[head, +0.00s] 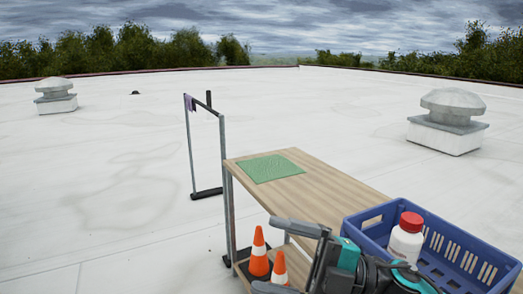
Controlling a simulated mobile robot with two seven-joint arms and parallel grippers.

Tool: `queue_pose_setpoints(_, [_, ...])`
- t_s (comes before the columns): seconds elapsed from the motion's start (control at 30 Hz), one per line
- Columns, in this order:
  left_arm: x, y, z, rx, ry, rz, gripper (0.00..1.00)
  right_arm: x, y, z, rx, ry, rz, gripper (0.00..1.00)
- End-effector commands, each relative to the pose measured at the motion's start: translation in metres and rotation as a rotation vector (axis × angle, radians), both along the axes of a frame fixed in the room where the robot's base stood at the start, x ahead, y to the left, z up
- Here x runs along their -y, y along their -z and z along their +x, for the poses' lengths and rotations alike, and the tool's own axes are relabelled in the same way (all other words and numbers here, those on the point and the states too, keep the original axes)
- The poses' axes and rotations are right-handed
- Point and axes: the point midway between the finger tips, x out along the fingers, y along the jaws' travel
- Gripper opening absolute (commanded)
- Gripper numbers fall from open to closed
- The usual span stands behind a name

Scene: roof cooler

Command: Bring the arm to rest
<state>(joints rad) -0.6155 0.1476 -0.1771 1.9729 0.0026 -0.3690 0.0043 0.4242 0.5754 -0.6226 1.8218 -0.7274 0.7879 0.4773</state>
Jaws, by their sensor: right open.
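My right gripper (265,255) reaches in at the bottom of the head view. Its two grey fingers point left and stand wide apart, with nothing held between them. It is in front of the near side of the wooden table (310,190); the traffic cones show behind and between the fingers. The teal and black wrist of my right arm covers part of the blue crate and of the table's near side. My left gripper is not in view.
A blue crate (465,240) stands on the table, with a white red-capped bottle (405,243) in it. A green mat (270,167) lies at the far end. Two orange cones (259,262) stand low by the table. A metal rack (223,150) stands behind.

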Motion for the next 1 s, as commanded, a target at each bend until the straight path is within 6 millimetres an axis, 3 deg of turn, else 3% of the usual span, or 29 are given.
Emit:
queue_pose_setpoints(0.17, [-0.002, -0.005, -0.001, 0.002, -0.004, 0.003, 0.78, 0.021, 0.027, 0.024, -0.295, 0.314, 0.250, 0.97])
queue_pose_setpoints(0.27, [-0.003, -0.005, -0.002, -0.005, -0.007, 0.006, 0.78, 0.044, 0.062, 0.033, -0.485, 0.507, 0.330, 0.97])
queue_pose_setpoints(0.37, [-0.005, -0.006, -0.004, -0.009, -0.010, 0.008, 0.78, 0.071, 0.111, 0.031, -0.692, 0.702, 0.371, 0.97])
queue_pose_setpoints(0.47, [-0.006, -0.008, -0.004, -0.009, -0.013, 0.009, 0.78, 0.099, 0.168, 0.012, -0.915, 0.891, 0.372, 0.97])
queue_pose_setpoints(0.6, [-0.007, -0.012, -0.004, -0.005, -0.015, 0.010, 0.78, 0.129, 0.243, -0.036, -1.208, 1.102, 0.321, 0.97])
queue_pose_setpoints(0.7, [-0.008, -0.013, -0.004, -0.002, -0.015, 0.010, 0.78, 0.141, 0.278, -0.070, -1.357, 1.193, 0.278, 0.97])
queue_pose_setpoints(0.83, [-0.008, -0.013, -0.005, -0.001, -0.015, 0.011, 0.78, 0.149, 0.301, -0.098, -1.466, 1.252, 0.241, 0.97])
queue_pose_setpoints(1.0, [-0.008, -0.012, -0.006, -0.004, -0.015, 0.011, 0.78, 0.151, 0.308, -0.107, -1.501, 1.269, 0.227, 0.97])
